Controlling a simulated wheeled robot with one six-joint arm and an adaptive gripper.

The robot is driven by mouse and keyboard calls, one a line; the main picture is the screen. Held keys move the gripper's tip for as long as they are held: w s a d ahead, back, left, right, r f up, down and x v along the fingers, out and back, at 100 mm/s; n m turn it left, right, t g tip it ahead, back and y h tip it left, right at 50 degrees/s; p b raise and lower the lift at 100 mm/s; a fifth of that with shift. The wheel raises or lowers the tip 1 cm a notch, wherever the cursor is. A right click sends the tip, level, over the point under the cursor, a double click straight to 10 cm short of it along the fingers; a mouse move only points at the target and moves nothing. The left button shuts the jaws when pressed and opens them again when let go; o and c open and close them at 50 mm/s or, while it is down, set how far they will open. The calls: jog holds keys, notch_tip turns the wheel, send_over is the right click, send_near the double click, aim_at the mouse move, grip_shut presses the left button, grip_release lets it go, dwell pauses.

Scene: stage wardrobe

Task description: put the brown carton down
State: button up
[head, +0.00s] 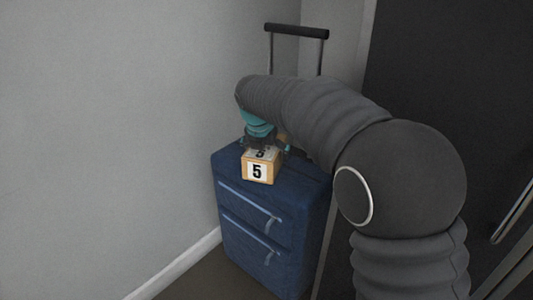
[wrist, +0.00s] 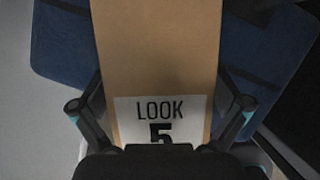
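The brown carton (head: 258,170) has white labels with a black 5. In the wrist view the carton (wrist: 155,55) fills the middle, and its label reads LOOK 5. My gripper (head: 266,148) is over the carton from above. In the wrist view my gripper (wrist: 160,100) has one finger along each long side of the carton, seemingly pressed on it. The carton is at the top of the blue suitcase (head: 265,235), near its front edge. I cannot tell whether its underside touches the suitcase. My arm hides part of the suitcase top behind it.
The suitcase stands upright with its dark pull handle (head: 296,31) raised behind the carton. A grey wall (head: 110,130) with a white skirting board (head: 175,268) is on the left. A dark panel (head: 450,70) is on the right.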

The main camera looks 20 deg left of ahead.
jog(key=p+v, duration=0.2)
jog(key=v, duration=1)
jog(key=shift+r, duration=0.15)
